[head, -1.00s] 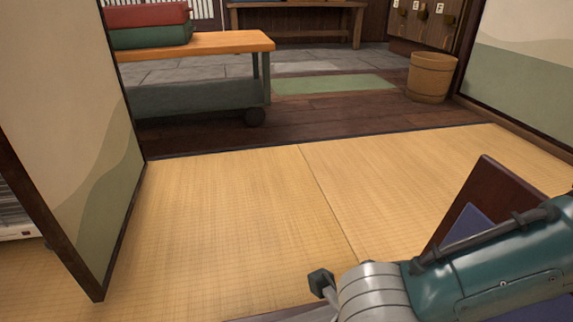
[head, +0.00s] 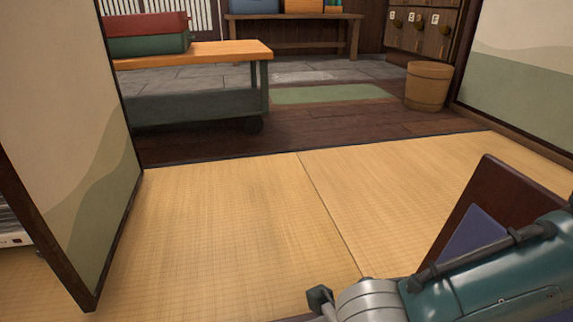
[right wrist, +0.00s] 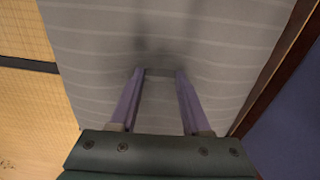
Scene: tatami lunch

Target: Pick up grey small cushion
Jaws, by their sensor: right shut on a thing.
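The grey small cushion (right wrist: 225,50) fills most of the right wrist view. It is light grey with thin pale stripes. My right gripper (right wrist: 160,73) has its two purple fingers against the cushion, shut on part of it. The spot where the fingertips meet the cloth is partly in shadow. In the head view my right arm reaches in from the lower right, but the cushion does not show there. My left gripper is in neither view.
A dark wooden board (head: 508,196) with a blue-purple surface (head: 474,232) stands beside my right arm. A sliding panel (head: 70,130) stands at left. A trolley (head: 200,105) and a wooden bucket (head: 427,86) are beyond the mat edge. The tatami (head: 230,220) ahead is clear.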

